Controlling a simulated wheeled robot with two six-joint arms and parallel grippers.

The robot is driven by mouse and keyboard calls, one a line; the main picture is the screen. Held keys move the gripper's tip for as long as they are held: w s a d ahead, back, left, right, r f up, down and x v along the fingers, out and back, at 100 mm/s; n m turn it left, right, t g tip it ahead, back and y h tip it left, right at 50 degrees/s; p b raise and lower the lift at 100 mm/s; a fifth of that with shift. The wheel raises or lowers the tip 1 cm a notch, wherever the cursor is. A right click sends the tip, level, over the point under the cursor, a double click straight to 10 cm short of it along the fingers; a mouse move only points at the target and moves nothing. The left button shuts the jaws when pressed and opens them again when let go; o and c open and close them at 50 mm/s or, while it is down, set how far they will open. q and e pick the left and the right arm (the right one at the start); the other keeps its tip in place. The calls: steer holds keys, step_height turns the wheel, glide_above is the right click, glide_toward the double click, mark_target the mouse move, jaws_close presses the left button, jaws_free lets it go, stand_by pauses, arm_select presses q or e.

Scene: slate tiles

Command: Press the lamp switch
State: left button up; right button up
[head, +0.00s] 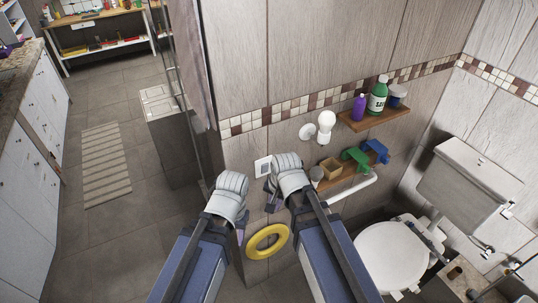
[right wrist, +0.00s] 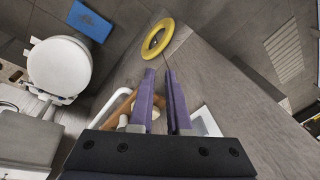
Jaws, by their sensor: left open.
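The lamp switch (head: 263,166) is a white plate on the wood-look wall, left of the white wall lamp (head: 326,122). In the right wrist view a white plate (right wrist: 206,122), which looks like the switch, lies just right of the fingers. My right gripper (head: 270,198) is close to the wall, just below the switch and partly hidden by its wrist. In its wrist view its purple fingers (right wrist: 160,72) stand a little apart with nothing between them. My left gripper (head: 241,218) is open and empty, lower and left of the switch, near the wall's edge. Contact with the switch cannot be told.
A yellow ring (head: 267,241) hangs on the wall below the grippers. Wooden shelves (head: 374,119) with bottles and small items are to the right, beside a white toilet (head: 393,252). Open floor with a striped rug (head: 106,163) lies to the left.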

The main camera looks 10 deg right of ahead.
mark_target(265, 168)
steer(key=w+r+m+p, duration=0.2)
steer(key=r, duration=0.1)
steer(key=w+d+r+m+t+p, duration=0.1)
steer(key=w+r+m+p, duration=0.1)
steer(key=r, duration=0.1)
steer(key=w+d+r+m+p, duration=0.1)
steer(key=w+r+m+p, duration=0.1)
steer(key=r, duration=0.1)
steer(key=shift+d+t+y, duration=0.2)
steer(key=shift+t+y, duration=0.2)
jaws_close()
arm_select(q)
step_height(265, 168, up, 8)
arm_select(e)
steer(key=shift+w+d+r+m, duration=0.2)
steer(key=shift+w+r+m, duration=0.2)
steer(key=shift+m, duration=0.2)
steer(key=shift+f, duration=0.15)
